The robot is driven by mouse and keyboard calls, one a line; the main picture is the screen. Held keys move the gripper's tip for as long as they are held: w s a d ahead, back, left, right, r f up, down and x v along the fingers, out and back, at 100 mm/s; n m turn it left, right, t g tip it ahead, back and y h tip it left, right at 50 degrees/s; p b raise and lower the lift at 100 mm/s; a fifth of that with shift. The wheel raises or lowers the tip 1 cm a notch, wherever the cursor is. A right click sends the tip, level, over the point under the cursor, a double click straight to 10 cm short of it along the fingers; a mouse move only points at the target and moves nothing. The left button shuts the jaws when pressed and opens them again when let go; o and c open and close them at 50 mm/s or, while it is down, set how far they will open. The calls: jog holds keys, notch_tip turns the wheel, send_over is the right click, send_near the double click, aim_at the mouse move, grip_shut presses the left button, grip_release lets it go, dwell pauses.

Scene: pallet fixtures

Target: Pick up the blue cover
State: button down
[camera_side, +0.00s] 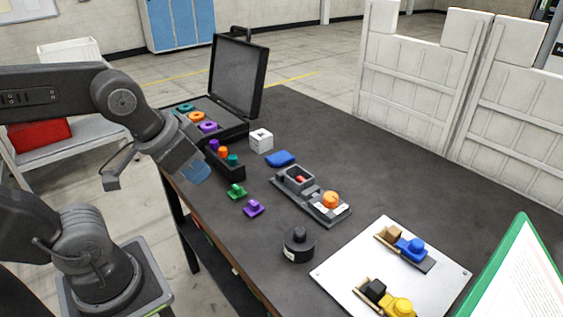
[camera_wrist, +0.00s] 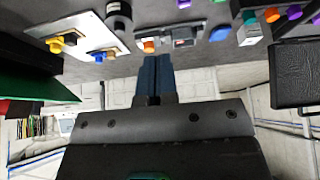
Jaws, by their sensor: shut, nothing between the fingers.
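The blue cover (camera_side: 281,158) is a flat blue piece lying on the dark table, behind the grey fixture and near the white cube. It also shows near the top of the wrist view (camera_wrist: 220,33). My gripper (camera_side: 197,174) is in the air at the left of the table, well apart from the cover. In the wrist view its two blue-grey fingers (camera_wrist: 156,78) are together with nothing between them.
A grey fixture (camera_side: 293,184) with an orange knob stands mid-table. A white cube (camera_side: 261,141), an open black case (camera_side: 237,78), a black rack, green and purple pieces, a black cylinder (camera_side: 298,246) and a white plate (camera_side: 352,274) surround it. The right rear table is clear.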

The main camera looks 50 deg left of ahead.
jog(key=c, duration=1.8)
grip_release()
jog(key=o, duration=1.8)
jog(key=shift+r, duration=0.1)
jog(key=w+a+r+n+g, duration=0.1)
jog(key=w+a+r+n, duration=0.25)
jog(key=w, duration=0.45)
jog(key=n+g, duration=0.5)
jog(key=n, duration=0.9)
send_over(279, 156)
notch_tip(279, 156, down, 10)
notch_tip(279, 156, down, 13)
jog(key=shift+d+f, duration=0.1)
jog(key=shift+f, duration=0.05)
